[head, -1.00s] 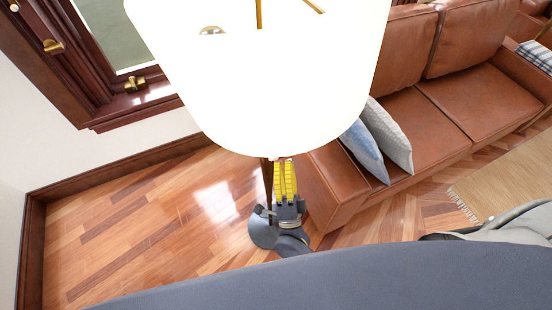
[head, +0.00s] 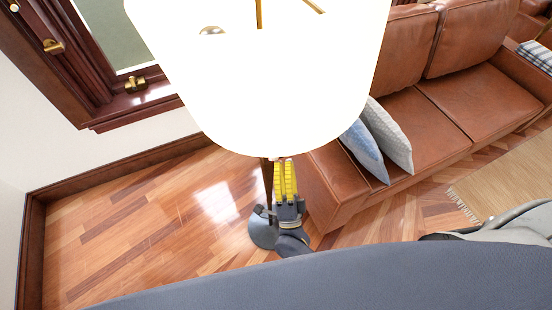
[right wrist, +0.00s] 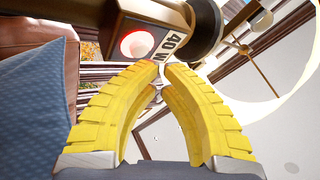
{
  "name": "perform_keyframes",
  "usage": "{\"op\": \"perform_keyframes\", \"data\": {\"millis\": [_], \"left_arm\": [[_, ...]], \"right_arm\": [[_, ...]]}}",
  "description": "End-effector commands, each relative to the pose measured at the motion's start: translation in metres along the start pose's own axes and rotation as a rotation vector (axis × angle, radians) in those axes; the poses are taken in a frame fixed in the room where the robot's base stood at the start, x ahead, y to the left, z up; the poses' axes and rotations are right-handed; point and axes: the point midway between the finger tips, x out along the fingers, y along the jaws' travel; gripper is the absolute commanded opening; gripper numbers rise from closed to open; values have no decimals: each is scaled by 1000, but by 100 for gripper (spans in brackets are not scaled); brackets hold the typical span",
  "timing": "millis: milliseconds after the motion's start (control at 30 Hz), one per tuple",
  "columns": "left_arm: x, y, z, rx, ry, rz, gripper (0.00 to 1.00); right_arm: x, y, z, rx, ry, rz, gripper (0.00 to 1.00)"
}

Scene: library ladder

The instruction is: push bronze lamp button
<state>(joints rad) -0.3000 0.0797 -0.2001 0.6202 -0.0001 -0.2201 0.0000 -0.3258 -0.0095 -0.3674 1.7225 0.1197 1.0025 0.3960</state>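The lamp's large white shade (head: 265,75) glows at the top middle of the head view and hides most of the lamp fittings. In the right wrist view, a bronze lamp housing (right wrist: 165,22) carries a round button (right wrist: 137,43), red with a pale centre, beside a "40 W" label. My right gripper (head: 284,162) is below the shade's lower rim. Its yellow fingers also show in the right wrist view (right wrist: 162,67), shut with tips together and nothing held. The tips appear just below the housing, right of the button; contact cannot be told. My left gripper is not in view.
A brown leather sofa (head: 465,90) with blue and grey cushions (head: 386,135) stands to the right of the lamp. A dark wood window frame (head: 85,75) is at the upper left. Bare wooden floor (head: 140,225) is open at the left.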

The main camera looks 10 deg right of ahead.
Motion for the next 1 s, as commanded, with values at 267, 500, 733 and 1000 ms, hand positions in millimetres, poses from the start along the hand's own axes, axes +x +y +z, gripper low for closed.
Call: {"op": "perform_keyframes", "data": {"millis": [267, 500, 733, 1000], "left_arm": [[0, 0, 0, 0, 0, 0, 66], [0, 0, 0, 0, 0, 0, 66], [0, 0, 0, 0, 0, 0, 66], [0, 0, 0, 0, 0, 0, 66]], "right_arm": [[0, 0, 0, 0, 0, 0, 0], [4, 2, 2, 0, 0, -1, 0], [7, 4, 4, 0, 0, 0, 0], [7, 4, 4, 0, 0, 0, 0]]}}
